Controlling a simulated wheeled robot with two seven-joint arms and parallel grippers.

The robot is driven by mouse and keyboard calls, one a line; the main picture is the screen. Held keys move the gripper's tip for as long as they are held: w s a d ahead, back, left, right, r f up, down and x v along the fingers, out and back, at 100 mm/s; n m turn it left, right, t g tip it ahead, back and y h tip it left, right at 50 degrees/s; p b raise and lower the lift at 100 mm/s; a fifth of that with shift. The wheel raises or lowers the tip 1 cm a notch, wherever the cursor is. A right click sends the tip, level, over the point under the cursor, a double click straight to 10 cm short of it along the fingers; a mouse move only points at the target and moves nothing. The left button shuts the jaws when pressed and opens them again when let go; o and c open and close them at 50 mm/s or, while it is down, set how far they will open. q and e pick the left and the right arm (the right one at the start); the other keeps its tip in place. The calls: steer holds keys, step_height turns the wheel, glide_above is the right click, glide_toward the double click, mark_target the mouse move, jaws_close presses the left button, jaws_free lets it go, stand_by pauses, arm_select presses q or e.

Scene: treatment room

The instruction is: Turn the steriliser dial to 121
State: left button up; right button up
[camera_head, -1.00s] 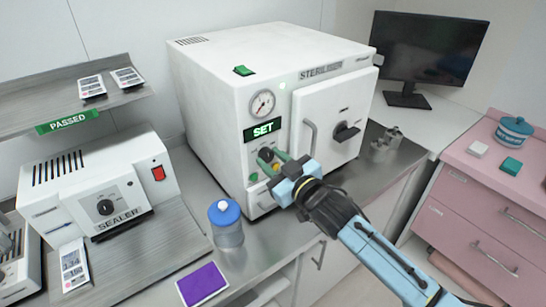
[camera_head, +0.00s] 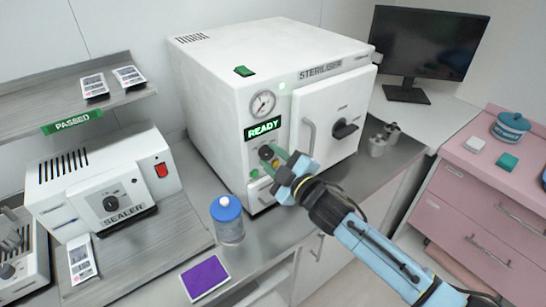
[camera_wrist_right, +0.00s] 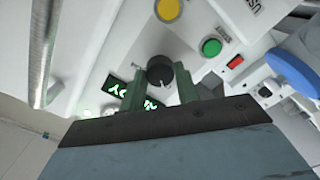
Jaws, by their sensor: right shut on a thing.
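The white steriliser (camera_head: 215,85) stands on the steel bench. Its screen (camera_head: 264,129) reads READY in green. The dark round dial (camera_head: 265,152) is just below the screen, partly covered by my gripper in the head view. My right gripper (camera_head: 276,158) reaches the front panel from the lower right. In the right wrist view, the dial (camera_wrist_right: 160,70) lies between the tips of the green fingers of my right gripper (camera_wrist_right: 160,86), which is shut on it. I cannot read the dial's numbers. My left gripper is not in view.
A blue-capped bottle (camera_head: 227,219) stands left of my right arm, with a purple pad (camera_head: 205,278) in front. The steriliser door handle (camera_head: 308,135) is close right of the dial. The sealer (camera_head: 105,185) stands at left, a monitor (camera_head: 425,45) at back right.

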stand_by(0.4)
steer(key=o, duration=1)
steer(key=shift+c, duration=0.2)
steer(key=v, duration=1.3)
steer(key=shift+s+b, duration=0.2)
steer(key=shift+b, duration=0.15)
steer(key=shift+d, duration=0.1)
